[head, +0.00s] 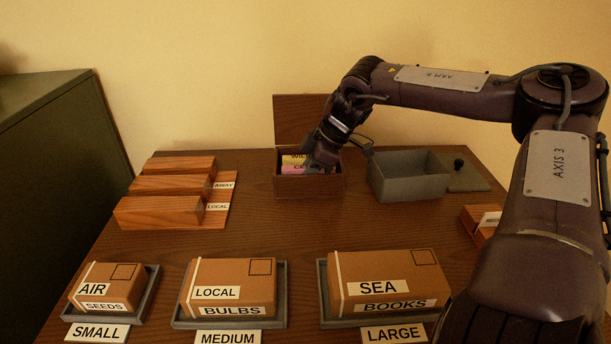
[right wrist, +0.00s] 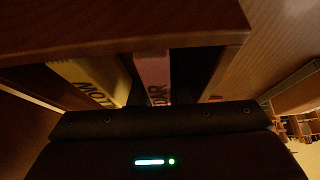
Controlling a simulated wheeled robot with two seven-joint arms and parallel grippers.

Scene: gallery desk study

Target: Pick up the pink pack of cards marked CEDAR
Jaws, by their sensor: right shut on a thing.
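My right gripper (head: 318,166) reaches down into the box and is shut on the pink pack. Its fingers are dark and partly hidden in the wrist view. The pack's lower part is hidden in the box. My left gripper is out of view.
The box's raised lid (head: 300,115) stands behind it. A grey open bin (head: 410,190) is just right. A wooden stepped rack (head: 160,211) is left. Several labelled cartons on trays line the front, including SEA BOOKS (head: 390,272). The desk middle is clear.

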